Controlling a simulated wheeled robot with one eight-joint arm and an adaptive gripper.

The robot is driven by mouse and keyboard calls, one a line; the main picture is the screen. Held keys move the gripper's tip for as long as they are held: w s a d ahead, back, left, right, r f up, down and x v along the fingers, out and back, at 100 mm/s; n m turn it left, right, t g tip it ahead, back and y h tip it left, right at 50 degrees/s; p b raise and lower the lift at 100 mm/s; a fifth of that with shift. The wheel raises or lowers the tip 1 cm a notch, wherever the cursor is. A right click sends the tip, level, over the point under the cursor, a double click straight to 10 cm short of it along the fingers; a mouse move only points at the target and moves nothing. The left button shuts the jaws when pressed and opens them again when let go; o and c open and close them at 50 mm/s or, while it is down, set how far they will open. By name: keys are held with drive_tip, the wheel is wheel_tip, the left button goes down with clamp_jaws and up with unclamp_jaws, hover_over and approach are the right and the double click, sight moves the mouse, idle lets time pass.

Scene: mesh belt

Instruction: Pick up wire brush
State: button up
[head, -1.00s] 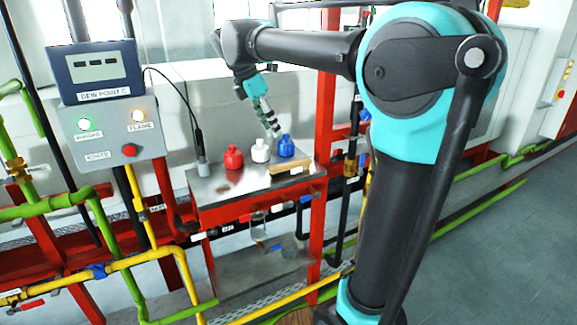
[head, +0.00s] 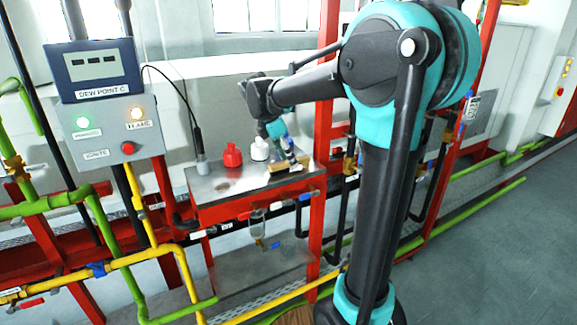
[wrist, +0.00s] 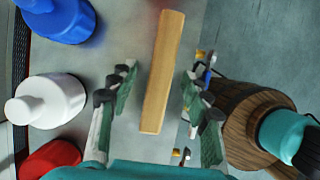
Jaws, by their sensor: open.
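The wire brush shows as a long pale wooden bar (wrist: 163,72) in the wrist view, lying near the edge of the metal table. No bristles are visible. In the head view the bar (head: 284,167) lies at the table's right front, partly hidden by my gripper (head: 294,160). In the wrist view my gripper (wrist: 160,78) is open, with one finger on each side of the bar and a visible gap at each side. The bar's far end extends past the fingertips. I cannot tell whether the fingertips are down at its height.
A blue bottle (wrist: 58,20), a white bottle (wrist: 50,100) and a red bottle (wrist: 52,160) stand left of the bar. The metal table (head: 215,185) has bare room in front. A red upright post (head: 323,150) stands close to its right side.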

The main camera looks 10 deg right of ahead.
drive_tip(key=shift+x, duration=0.85)
clamp_jaws()
drive_tip(key=shift+r, duration=0.15)
wheel_tip(320, 180, up, 20)
